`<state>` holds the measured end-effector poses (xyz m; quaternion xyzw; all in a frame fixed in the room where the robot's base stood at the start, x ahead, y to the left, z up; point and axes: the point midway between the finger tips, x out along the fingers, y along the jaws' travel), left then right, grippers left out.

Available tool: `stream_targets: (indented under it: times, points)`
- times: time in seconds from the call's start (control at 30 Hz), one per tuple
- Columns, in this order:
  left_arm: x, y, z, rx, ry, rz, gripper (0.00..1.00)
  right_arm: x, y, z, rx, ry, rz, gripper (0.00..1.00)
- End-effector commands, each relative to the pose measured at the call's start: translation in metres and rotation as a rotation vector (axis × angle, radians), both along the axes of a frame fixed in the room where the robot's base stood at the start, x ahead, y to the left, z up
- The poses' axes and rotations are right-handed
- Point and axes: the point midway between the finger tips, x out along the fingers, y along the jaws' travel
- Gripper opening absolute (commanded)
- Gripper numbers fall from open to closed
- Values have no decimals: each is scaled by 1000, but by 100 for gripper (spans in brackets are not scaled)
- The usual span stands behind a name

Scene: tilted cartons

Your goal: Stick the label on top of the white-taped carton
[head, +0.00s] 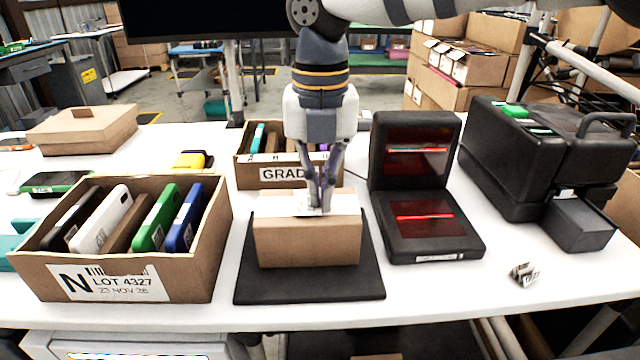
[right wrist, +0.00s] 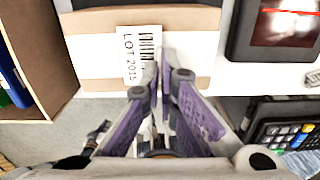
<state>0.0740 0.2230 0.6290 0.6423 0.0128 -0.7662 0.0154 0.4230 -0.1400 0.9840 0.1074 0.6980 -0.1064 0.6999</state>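The brown carton (head: 307,243) stands on a black mat (head: 310,287) at the middle of the table. A white tape band across its top shows in the right wrist view (right wrist: 88,52). The label (right wrist: 130,57), white with a barcode and "LOT 2035", is over the carton's top, partly over the tape. My right gripper (head: 326,210) points down at the carton's top, its fingertips together at the label's edge; it also shows in the right wrist view (right wrist: 164,78). The fingers hide part of the label. I cannot tell whether the label lies flat against the carton. My left gripper is not in view.
An open box of phones (head: 130,285) marked "LOT 4327" stands left. A "GRAD" box (head: 250,175) is behind the carton. A black scanner (head: 425,225) with red lights, a black printer (head: 540,160) and a small crumpled tag (head: 523,273) are right. Clear table lies near the front edge.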

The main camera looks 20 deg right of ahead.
Motion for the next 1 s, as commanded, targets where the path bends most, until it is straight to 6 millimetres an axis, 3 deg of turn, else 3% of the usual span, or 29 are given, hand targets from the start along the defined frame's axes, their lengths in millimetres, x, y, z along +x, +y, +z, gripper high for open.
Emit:
stream_targets:
  times: [1.0]
  points:
    - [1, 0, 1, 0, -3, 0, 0, 0, 0, -6, -1, 3, 0, 0]
